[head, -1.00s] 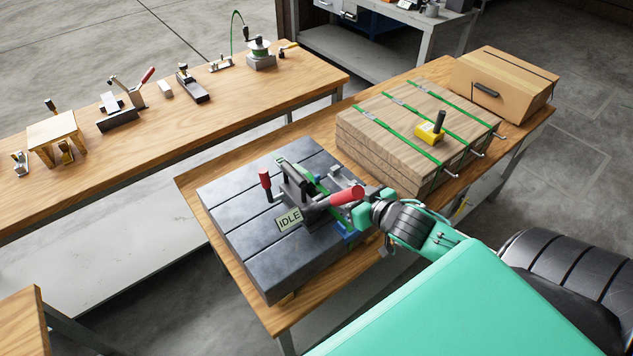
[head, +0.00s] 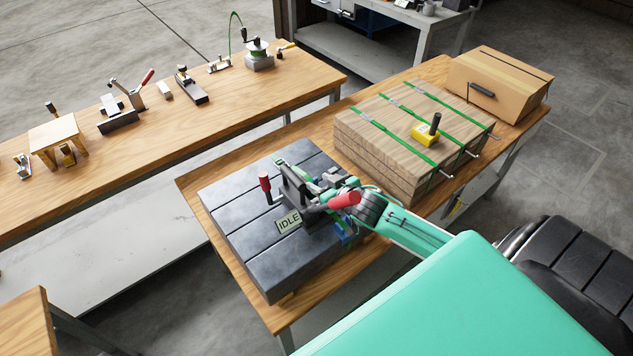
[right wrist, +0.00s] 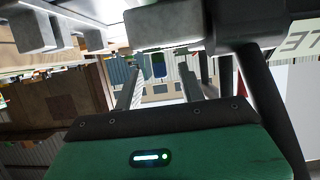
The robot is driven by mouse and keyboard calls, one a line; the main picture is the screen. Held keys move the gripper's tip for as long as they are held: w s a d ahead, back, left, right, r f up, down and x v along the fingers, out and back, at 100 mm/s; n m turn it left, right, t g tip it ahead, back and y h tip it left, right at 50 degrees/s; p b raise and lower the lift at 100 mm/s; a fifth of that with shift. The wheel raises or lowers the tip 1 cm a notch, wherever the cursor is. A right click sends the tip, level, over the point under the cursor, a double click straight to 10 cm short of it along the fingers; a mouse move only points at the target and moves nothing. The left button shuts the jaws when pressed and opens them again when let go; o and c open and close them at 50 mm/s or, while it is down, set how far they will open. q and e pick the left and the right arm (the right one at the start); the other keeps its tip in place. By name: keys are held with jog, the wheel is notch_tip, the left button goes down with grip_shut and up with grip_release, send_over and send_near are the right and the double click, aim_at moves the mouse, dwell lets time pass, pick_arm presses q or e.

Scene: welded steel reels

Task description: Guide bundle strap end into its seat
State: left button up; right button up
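A dark slotted steel block (head: 236,208) on the bench carries a clamp-like fixture (head: 297,187) with red-capped handles and an "IDLE" sign (head: 289,222). Green strap-like pieces (head: 282,162) show at the fixture's far side; I cannot make out a strap end or its seat. My right gripper (right wrist: 160,88) has its two grey fingers apart in the right wrist view, with nothing visibly clamped. A small blue and green shape shows between them, its distance unclear. In the head view the fixture and red handle (head: 345,199) hide the fingertips. My left gripper is not in view.
Fixture parts (right wrist: 165,25) hang close over my right fingers.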

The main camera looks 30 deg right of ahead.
aim_at(316, 179)
jog(key=shift+x, duration=1.3)
jog(key=shift+c, duration=0.2)
grip_shut()
jog(key=shift+r, duration=0.2)
notch_tip(316, 179, up, 20)
jog(key=b, duration=0.3)
jog(key=shift+f, duration=0.1)
